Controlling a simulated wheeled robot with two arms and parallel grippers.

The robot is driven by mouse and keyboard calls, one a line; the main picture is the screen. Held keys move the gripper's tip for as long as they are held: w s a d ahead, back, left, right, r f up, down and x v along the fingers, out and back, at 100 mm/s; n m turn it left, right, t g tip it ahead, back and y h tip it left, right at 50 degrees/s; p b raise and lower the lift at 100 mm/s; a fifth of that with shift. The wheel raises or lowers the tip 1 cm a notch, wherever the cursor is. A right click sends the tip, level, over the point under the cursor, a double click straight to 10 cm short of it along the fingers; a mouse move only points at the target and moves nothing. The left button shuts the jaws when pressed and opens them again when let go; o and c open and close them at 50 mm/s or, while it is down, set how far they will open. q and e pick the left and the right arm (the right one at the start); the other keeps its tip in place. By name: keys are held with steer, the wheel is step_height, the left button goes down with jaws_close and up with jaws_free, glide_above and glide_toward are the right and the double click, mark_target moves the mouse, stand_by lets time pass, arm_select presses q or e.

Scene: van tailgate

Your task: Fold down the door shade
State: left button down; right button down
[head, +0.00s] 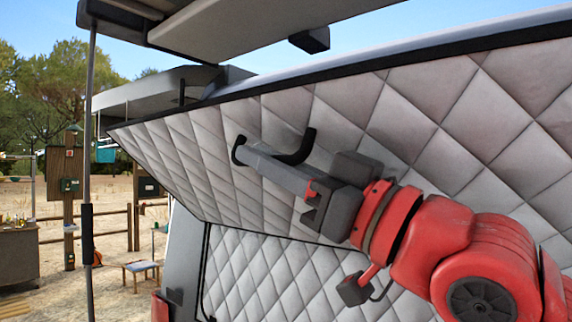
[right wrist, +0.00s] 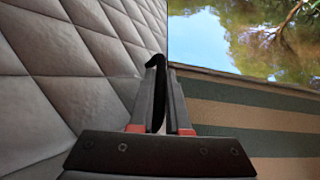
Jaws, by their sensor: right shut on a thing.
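The door shade (head: 440,110) is a grey quilted panel with a dark edge, slanting across the head view. A black bar handle (head: 299,152) stands out from its face. My right gripper (head: 252,156) reaches in from the right, its fingers shut on the handle and partly covering it. In the right wrist view, the black handle (right wrist: 155,64) shows between the fingertips, with quilted padding (right wrist: 70,75) close on the left. My left gripper is in neither view.
A second quilted panel (head: 270,274) stands below the shade. A raised grey panel (head: 235,30) hangs overhead, with a thin strut (head: 88,180) at left. Sandy ground, a fence and a small bench (head: 141,268) lie beyond. The wrist view shows a striped surface (right wrist: 240,115) and water.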

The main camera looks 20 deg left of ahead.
steer(key=s+a+f+n+g+b, duration=0.1)
steer(key=s+f+n+g+b, duration=0.15)
steer(key=f+n+b, duration=0.5)
steer(key=s+a+f+n+g+b, duration=0.1)
steer(key=s+f+n+g+b, duration=0.2)
steer(key=f, duration=0.8)
steer(key=w+d+f+n+b, duration=0.1)
steer(key=w+f+b, duration=0.3)
steer(key=f, duration=0.4)
steer(key=w+d+f+n+b, duration=0.1)
steer(key=w+d+f+b, duration=0.1)
steer(key=w+f+b, duration=0.2)
steer(key=shift+w+d+f+g+h+b, duration=0.35)
steer(key=shift+w+f, duration=0.6)
steer(key=shift+f, duration=1.35)
steer(key=shift+a, duration=0.1)
steer(key=c, duration=1.2)
jaws_free()
steer(key=shift+a, duration=0.1)
steer(key=shift+o, duration=0.2)
